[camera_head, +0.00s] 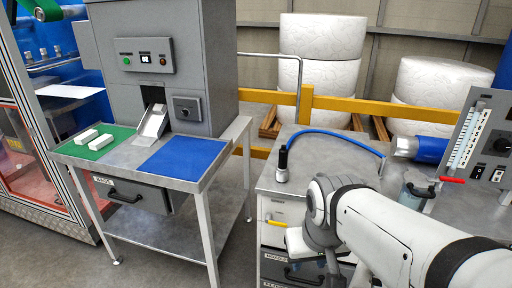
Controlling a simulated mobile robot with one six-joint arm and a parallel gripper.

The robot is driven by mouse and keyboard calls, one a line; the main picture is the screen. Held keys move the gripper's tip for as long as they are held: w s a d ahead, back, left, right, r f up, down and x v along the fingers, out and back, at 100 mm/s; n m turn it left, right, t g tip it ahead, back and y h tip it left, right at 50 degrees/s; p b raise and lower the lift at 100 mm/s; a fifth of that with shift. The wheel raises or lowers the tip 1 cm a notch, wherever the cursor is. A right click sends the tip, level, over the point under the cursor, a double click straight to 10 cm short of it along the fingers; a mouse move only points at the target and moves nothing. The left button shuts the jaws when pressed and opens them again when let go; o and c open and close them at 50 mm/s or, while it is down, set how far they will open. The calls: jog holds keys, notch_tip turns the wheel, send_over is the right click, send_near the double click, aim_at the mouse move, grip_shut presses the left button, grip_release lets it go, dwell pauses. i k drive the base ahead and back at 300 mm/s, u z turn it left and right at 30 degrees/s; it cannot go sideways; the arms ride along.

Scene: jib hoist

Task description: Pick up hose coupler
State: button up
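The hose coupler (283,162) appears to be the small dark upright fitting with a lighter base, standing on the grey metal bench (318,150) near its left edge. My white arm reaches in from the lower right. Its end, my gripper (300,243), is in front of the bench drawers, below and nearer than the coupler and apart from it. The fingers are mostly hidden by the wrist, so their opening is unclear. No object is seen in them.
A clear container (416,196) and a gauge panel (480,135) with a red lever (452,180) stand on the bench's right. A second table (135,152) with green and blue mats is at left, across a floor gap. A yellow rail (375,107) runs behind.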

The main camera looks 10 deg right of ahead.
aim_at(283, 167)
jog(key=z, duration=0.25)
jog(key=i, duration=0.9)
jog(key=u, duration=0.25)
